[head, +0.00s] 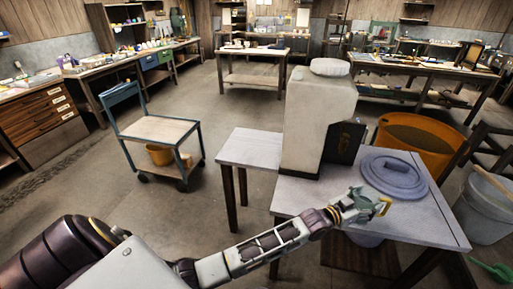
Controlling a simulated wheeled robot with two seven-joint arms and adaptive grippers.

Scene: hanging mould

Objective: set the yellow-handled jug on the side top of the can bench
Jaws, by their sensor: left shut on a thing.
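My left gripper (362,207) is over the front part of the can bench (425,225), shut on a small grey-green thing with a yellow part at its right. I take this for the yellow-handled jug (371,195); the gripper covers much of it and its full shape is hard to tell. Whether it touches the bench is unclear. The bench's pale side top (249,147) extends to the left of the tall can (316,121) and its visible part is bare. My right gripper is not in view.
A round grey-blue lid (395,174) lies on the bench behind the gripper. A dark panel stands beside the tall can.

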